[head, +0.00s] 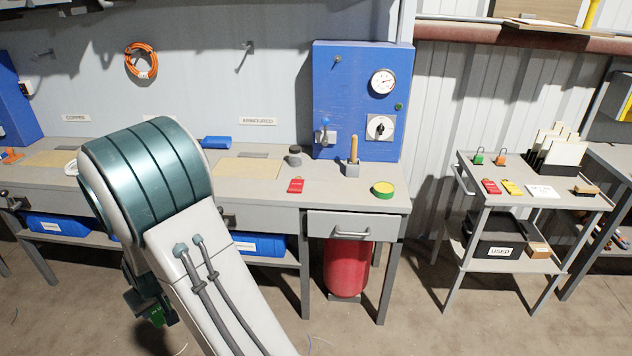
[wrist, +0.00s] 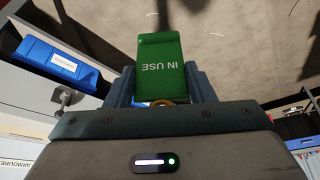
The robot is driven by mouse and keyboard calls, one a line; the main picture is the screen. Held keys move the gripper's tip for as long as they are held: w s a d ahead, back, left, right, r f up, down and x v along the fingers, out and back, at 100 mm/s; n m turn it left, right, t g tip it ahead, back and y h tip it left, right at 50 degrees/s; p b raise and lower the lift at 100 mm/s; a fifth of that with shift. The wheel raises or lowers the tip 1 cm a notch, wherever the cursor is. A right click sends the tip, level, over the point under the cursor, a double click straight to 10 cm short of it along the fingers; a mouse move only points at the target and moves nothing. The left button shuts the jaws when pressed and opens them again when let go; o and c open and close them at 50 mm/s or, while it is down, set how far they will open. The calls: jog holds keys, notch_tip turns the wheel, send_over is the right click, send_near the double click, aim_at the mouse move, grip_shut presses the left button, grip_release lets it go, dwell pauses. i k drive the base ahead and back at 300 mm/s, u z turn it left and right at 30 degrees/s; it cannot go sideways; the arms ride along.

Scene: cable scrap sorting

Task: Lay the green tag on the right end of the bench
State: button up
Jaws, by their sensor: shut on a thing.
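My gripper (head: 143,302) hangs low in front of the bench, left of centre in the head view. It is shut on the green tag (wrist: 160,66), which reads "IN USE" in the wrist view. The tag also shows as a small green patch in the head view (head: 157,316), partly hidden by the gripper. The bench (head: 330,198) runs along the wall behind my arm.
A blue panel (head: 335,85) with a gauge stands at the back of the bench's right end. A block with a wooden handle (head: 352,165) stands before it. A trolley (head: 520,200) with red and yellow tags stands to the right, past a gap.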

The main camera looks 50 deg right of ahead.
aim_at(317, 187)
jog(key=z, duration=1.25)
